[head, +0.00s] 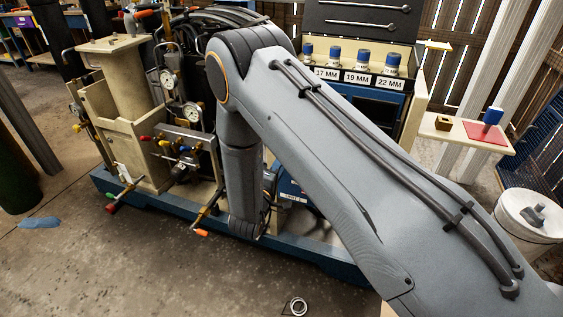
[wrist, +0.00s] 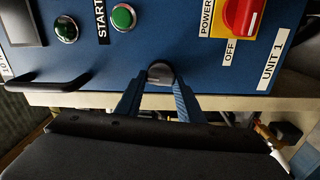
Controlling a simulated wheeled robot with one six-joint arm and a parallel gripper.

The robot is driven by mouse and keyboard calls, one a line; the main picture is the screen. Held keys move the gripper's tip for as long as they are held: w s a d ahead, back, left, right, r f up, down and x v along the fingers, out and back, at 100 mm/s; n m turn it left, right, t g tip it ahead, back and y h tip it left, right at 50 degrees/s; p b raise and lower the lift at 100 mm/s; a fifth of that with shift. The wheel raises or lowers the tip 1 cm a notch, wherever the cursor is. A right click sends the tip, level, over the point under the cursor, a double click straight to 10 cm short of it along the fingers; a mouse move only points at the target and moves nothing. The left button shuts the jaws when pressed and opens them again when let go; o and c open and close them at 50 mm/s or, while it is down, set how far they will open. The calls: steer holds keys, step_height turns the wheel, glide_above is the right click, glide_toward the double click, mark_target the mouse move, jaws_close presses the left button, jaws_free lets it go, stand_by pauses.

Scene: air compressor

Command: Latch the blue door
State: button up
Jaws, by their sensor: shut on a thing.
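The blue door (wrist: 180,62) fills the upper part of the wrist view as a flat blue panel. It carries a green START button (wrist: 123,17), a red and yellow POWER switch (wrist: 241,16) and a UNIT 1 label. My gripper (wrist: 160,85) is at the panel's lower edge in the wrist view. Its two blue fingers are shut on a round dark grey knob (wrist: 160,72), which shows between their tips. A black bar handle (wrist: 47,84) lies to the left of the fingers. In the head view my arm hides the gripper and most of the blue cabinet.
The compressor's blue base frame (head: 150,205) runs along the floor. Gauges and coloured valve handles (head: 175,148) stand left of my arm. Labelled socket jars (head: 335,57) sit above the cabinet. A white bucket (head: 530,215) and a shelf with a red mat (head: 488,137) are at right.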

steer(key=shift+n, duration=0.6)
steer(key=shift+a, duration=0.1)
steer(key=o, duration=1.1)
steer(key=shift+c, duration=0.2)
steer(key=v, duration=0.7)
steer(key=shift+s, duration=0.4)
steer(key=shift+w+a, duration=0.1)
